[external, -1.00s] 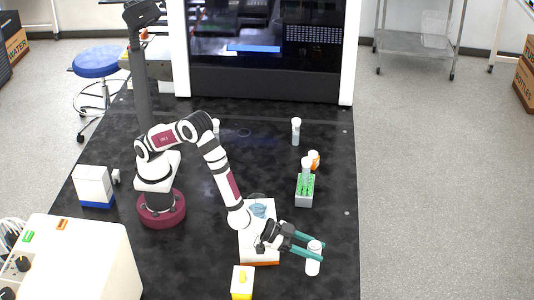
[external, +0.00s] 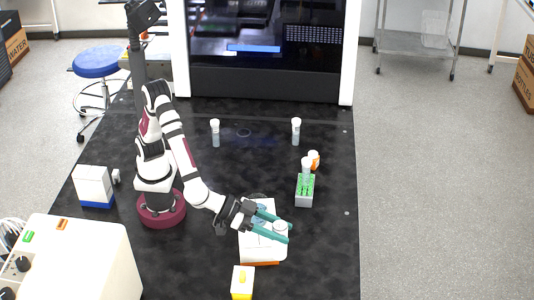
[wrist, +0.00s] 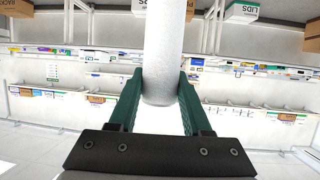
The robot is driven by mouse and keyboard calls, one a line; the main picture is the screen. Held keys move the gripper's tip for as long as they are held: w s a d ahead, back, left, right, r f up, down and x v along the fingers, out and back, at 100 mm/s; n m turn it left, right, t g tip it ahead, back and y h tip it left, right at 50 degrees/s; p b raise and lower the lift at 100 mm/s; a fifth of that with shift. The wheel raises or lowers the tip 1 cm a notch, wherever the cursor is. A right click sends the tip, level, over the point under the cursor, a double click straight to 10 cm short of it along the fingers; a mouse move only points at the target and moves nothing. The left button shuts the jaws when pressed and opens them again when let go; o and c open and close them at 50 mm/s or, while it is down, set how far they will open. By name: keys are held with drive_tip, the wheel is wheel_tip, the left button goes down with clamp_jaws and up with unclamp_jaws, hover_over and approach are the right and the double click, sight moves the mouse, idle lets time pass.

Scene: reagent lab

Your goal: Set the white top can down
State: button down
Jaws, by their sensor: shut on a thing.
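My gripper (external: 277,230) has teal fingers and is shut on the white can (external: 280,226). In the external view the can shows over the right part of a white device (external: 262,249) with an orange lower edge. I cannot tell whether the can touches the device. In the wrist view the can (wrist: 163,55) sits between the two fingertips (wrist: 160,88), a plain white cylinder running up out of the frame. My gripper and arm hide part of the device.
A green-topped rack (external: 304,196) holding a white-capped tube stands behind and right, an orange bottle (external: 313,160) behind it. Two more white-capped tubes (external: 215,135) (external: 296,133) stand farther back. A yellow-and-white box (external: 242,284) is in front. The black bench right of the device is clear.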

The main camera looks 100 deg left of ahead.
sight(280, 225)
wheel_tip(280, 225, up, 4)
drive_tip(key=shift+f, duration=0.15)
drive_tip(key=w+a+n+g+y, duration=0.1)
drive_tip(key=w+a+n+y, duration=0.15)
drive_tip(key=a, duration=0.85)
drive_tip(key=w+a+n+g+y, duration=0.15)
drive_tip(key=a+n+y, duration=0.25)
drive_tip(key=a, duration=0.8)
drive_tip(key=w+a+n+g+y, duration=0.1)
drive_tip(key=w+a+n+y, duration=0.15)
drive_tip(key=a, duration=0.85)
drive_tip(key=s+a+n+g+y, duration=0.35)
drive_tip(key=s+a, duration=0.35)
drive_tip(key=a, duration=0.6)
drive_tip(key=s+a+n+g+y, duration=0.2)
drive_tip(key=s+a+n+g, duration=0.25)
drive_tip(key=s+a, duration=0.6)
wheel_tip(280, 225, down, 10)
drive_tip(key=w+a, duration=0.2)
drive_tip(key=w, duration=0.1)
drive_tip(key=s+a+f, duration=0.4)
drive_tip(key=a+f, duration=0.7)
drive_tip(key=f, duration=0.1)
drive_tip(key=shift+s, duration=0.15)
drive_tip(key=shift+f, duration=0.1)
